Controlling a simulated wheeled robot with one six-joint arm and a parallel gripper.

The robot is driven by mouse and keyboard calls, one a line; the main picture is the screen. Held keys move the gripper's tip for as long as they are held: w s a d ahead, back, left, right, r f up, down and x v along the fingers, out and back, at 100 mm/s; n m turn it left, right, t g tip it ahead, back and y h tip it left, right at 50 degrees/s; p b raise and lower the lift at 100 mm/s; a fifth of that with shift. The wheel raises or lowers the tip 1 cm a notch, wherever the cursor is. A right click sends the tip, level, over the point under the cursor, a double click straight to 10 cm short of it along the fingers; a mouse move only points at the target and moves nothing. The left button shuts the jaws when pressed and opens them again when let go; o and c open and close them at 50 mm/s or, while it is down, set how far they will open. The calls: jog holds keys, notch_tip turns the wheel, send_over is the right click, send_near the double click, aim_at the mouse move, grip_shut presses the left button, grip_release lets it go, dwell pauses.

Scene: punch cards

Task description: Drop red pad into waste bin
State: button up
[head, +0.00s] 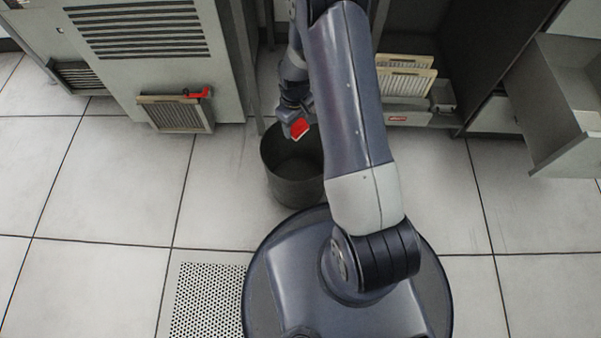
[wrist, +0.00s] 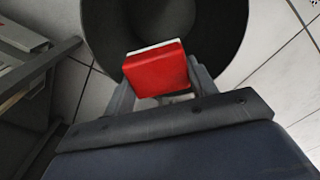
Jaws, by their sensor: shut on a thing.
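The red pad (head: 299,129) is a small red block with a pale layer on one side. My gripper (head: 296,122) is shut on it, and in the wrist view the pad (wrist: 158,70) sits between the two fingers. The waste bin (head: 293,180) is a dark grey round bin standing on the floor in front of my base. The pad is at the bin's far rim in the head view. In the wrist view the pad overlaps the open mouth of the bin (wrist: 225,35). My arm hides part of the bin's right side in the head view.
A grey cabinet with vents (head: 165,60) stands at the left, with a filter panel and red handle (head: 182,108) low on it. A shelf with punch cards (head: 405,78) is right of my arm. An open drawer (head: 560,100) juts out at the far right. Tiled floor is clear at left and right.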

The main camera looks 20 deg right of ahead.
jog(key=shift+f, duration=0.8)
jog(key=o, duration=1.1)
notch_tip(320, 180, up, 11)
jog(key=p, duration=0.3)
jog(key=shift+p, duration=0.35)
jog(key=shift+f, duration=0.1)
